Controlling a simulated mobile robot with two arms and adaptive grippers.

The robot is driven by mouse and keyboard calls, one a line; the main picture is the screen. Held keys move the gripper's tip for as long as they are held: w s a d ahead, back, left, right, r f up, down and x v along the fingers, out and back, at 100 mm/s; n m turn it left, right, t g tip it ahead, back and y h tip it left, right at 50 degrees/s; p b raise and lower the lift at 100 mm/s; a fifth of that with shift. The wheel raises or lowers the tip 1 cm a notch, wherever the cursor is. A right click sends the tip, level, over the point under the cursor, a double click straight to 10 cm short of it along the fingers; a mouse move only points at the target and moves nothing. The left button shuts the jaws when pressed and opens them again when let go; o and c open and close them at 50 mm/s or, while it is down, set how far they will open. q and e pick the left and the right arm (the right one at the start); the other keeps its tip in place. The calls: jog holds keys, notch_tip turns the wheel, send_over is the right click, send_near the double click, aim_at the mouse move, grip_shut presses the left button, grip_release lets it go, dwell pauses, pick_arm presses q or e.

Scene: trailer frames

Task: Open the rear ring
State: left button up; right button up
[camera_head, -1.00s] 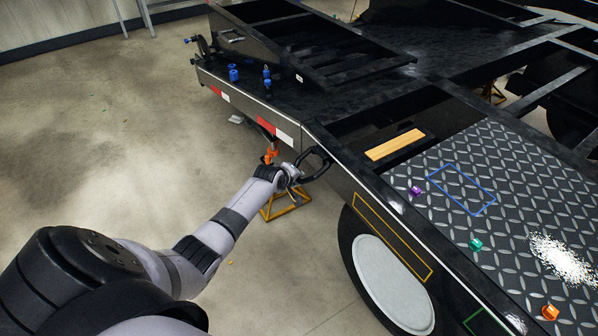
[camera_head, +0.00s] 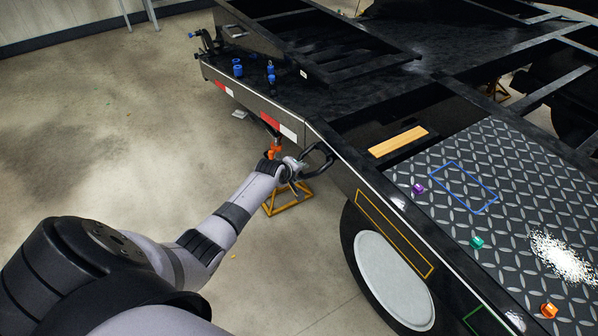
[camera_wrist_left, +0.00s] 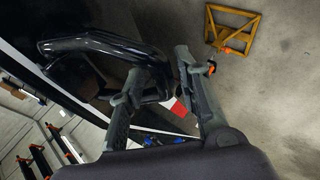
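The rear ring (camera_head: 326,165) is a black loop on the trailer's side, near the rear corner. In the left wrist view the ring (camera_wrist_left: 92,42) shows large as a thick, glossy bent tube. My left gripper (camera_head: 297,173) is right at the ring in the head view. In the left wrist view the left gripper's (camera_wrist_left: 160,66) two fingers stand apart. The tube's near end passes behind the left finger and shows partly between the fingers. I cannot tell whether they touch it. My right gripper is not in view.
A yellow stand (camera_head: 290,199) with an orange part (camera_head: 276,148) is on the floor below the ring. The trailer's wheel (camera_head: 393,280) is to the right. Blue fittings (camera_head: 238,71) sit on the rear beam.

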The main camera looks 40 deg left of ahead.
pick_arm(q)
jog(key=shift+d+f, duration=0.1)
jog(key=shift+s, duration=0.15)
jog(key=v, duration=1.1)
jog(key=shift+s+r, duration=0.25)
jog(key=shift+r, duration=0.1)
